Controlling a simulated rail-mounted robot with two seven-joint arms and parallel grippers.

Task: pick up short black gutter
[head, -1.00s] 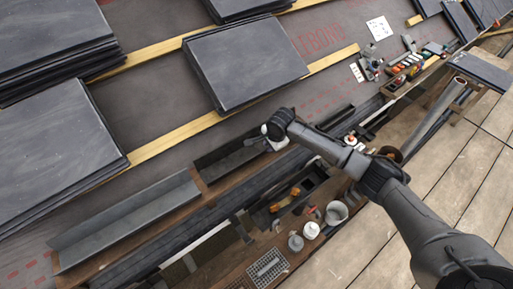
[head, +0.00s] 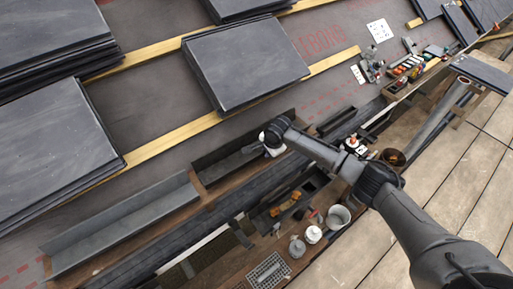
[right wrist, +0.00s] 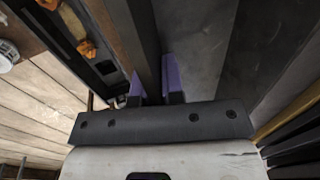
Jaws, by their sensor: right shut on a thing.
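The short black gutter (head: 218,166) is a dark open channel lying along the eave beside a longer grey gutter. My right gripper (head: 268,148) is at its right part, on the near side. In the right wrist view, the purple fingers of my right gripper (right wrist: 154,86) close on the upright wall of the gutter (right wrist: 146,42), one finger on each side. The gripper hides part of that wall in the head view. I cannot tell whether the gutter is lifted. My left gripper is not in view.
The longer grey gutter (head: 122,222) lies to the left. Slate stacks (head: 245,62) rest on the battens above. A white bucket (head: 337,216), an orange-handled tool (head: 284,208) and a wire basket (head: 268,270) are below. Wooden decking (head: 440,200) is at the right.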

